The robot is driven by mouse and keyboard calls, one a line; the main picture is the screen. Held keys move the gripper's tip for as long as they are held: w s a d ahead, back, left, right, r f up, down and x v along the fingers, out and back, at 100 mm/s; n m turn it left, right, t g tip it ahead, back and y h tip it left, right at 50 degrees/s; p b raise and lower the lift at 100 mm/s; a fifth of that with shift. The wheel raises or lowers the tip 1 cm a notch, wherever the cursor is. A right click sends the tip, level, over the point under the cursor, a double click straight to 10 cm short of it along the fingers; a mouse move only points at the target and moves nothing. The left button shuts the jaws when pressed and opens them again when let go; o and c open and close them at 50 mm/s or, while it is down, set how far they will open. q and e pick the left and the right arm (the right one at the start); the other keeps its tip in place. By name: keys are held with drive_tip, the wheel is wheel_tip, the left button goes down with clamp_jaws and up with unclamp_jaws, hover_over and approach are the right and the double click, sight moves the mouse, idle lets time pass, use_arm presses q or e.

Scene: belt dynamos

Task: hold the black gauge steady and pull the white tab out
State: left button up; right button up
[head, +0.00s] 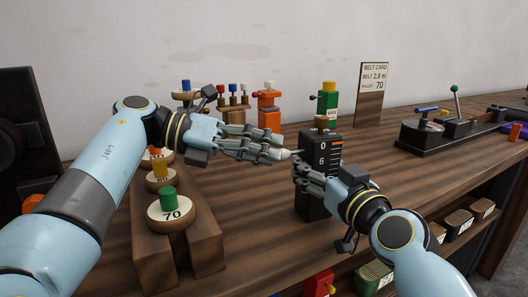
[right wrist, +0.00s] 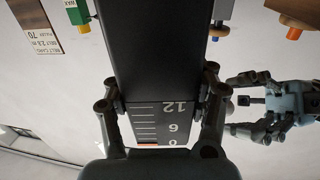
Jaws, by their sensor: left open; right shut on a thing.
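The black gauge (head: 316,148) stands upright on the bench in the head view, with white marks and an orange bar on its face. My right gripper (head: 306,172) is shut on it. In the right wrist view the gauge (right wrist: 155,50) runs between the two fingers, its scale toward the camera. My left gripper (head: 287,156) is open, its fingertips just left of the gauge. It also shows at the right of the right wrist view (right wrist: 234,108). A small pale tip shows between the left fingertips and the gauge; I cannot tell whether it is the white tab.
A wooden stand with numbered pulleys (head: 171,212) is left of the gauge. Orange (head: 269,107) and green (head: 328,103) blocks stand behind, near a belt card (head: 372,92). A black device (head: 436,133) is at the right. Bench is clear between gauge and device.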

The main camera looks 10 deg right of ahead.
use_arm(q)
drive_tip(key=s+v, duration=0.1)
drive_tip(key=v, duration=1)
drive_tip(key=shift+w+a, duration=0.4)
drive_tip(key=shift+w, duration=0.1)
drive_tip(key=shift+r, duration=0.1)
use_arm(e)
drive_tip(key=o, duration=1.8)
drive_tip(key=shift+c, duration=0.2)
